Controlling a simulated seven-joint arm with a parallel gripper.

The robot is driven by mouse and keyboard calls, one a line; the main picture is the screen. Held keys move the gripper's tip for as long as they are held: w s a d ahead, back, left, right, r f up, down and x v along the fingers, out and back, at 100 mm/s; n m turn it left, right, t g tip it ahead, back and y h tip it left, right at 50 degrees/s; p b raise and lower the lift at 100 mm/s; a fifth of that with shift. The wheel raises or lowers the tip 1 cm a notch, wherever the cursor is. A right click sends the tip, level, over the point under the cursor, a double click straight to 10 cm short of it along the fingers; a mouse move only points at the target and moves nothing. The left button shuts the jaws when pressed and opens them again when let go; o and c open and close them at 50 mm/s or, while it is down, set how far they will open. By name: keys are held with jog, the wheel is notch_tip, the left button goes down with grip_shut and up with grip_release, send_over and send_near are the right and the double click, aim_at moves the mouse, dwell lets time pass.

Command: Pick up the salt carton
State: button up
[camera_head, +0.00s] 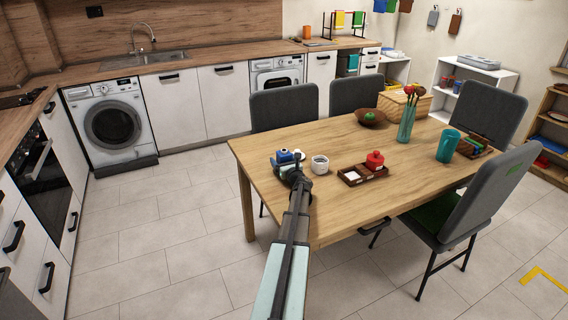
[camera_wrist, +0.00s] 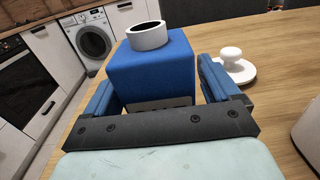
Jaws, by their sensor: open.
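The salt carton appears to be the blue box (camera_wrist: 150,75) in the wrist view, with a grey-white ring (camera_wrist: 147,36) on its top. It stands upright on the dining table's left end; in the head view the blue carton (camera_head: 284,156) shows partly behind my gripper (camera_head: 294,172). In the wrist view my gripper (camera_wrist: 155,85) is open, with one blue finger on each side of the carton. Gaps show between the fingers and the box, though contact lower down is hidden. The carton's base is hidden by the gripper's dark crossbar.
A white knobbed lid (camera_wrist: 233,65) lies just right of the right finger. A white mug (camera_head: 320,164) stands close to the right. Beyond are a wooden tray (camera_head: 350,180) with a red pot (camera_head: 375,160), a teal vase (camera_head: 406,125) and a teal jug (camera_head: 447,146). Grey chairs surround the table (camera_head: 300,135).

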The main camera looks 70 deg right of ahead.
jog(key=shift+w+d, duration=0.35)
jog(key=shift+d, duration=0.1)
jog(key=c, duration=1.2)
jog(key=shift+c, duration=0.7)
jog(key=shift+r, duration=0.1)
